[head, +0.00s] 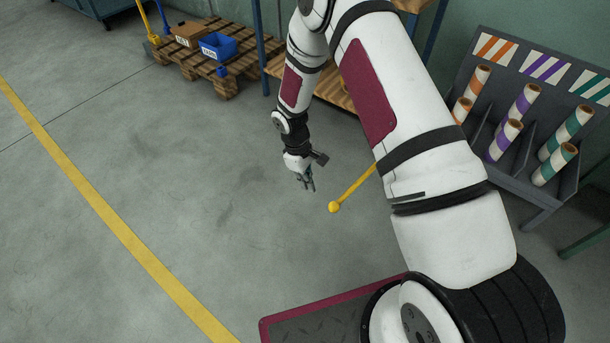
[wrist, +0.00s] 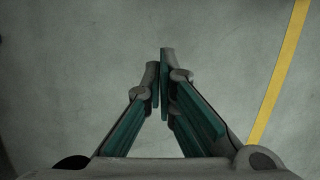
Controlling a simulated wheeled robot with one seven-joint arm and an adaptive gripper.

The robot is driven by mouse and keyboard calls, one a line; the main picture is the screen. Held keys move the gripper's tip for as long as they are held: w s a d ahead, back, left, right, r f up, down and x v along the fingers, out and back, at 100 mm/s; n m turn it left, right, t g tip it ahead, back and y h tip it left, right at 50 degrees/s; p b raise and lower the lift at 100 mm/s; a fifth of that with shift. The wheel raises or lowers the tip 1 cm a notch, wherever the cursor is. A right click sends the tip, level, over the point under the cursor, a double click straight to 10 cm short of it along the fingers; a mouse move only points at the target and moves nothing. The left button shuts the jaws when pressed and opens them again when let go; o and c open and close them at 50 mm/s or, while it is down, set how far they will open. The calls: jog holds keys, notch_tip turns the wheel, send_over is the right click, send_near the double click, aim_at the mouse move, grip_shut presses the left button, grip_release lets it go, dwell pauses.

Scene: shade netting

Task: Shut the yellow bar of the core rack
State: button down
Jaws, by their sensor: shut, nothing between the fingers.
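The yellow bar (head: 353,189) ends in a yellow ball and sticks out to the left from behind my arm in the head view. Its other end is hidden by my arm, so I cannot see where it joins the core rack. The dark grey core rack (head: 466,69) stands at the right and holds several striped rolls in orange, purple and green. My gripper (head: 307,183) is shut and empty, a little up and left of the ball, apart from it. In the wrist view my gripper (wrist: 160,62) points at bare floor, and the bar is not seen there.
A wooden pallet (head: 228,87) at the upper left bears a blue bin (head: 218,46) and a cardboard box (head: 187,35). A shelf with blue posts (head: 260,40) stands behind my arm. A yellow floor line (head: 120,228) runs along the left. The floor between is clear.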

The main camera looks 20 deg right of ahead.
jog(key=shift+s+d+f+b, duration=0.85)
jog(key=shift+s+d+f, duration=0.45)
jog(key=shift+s+d, duration=0.25)
jog(key=shift+s, duration=0.15)
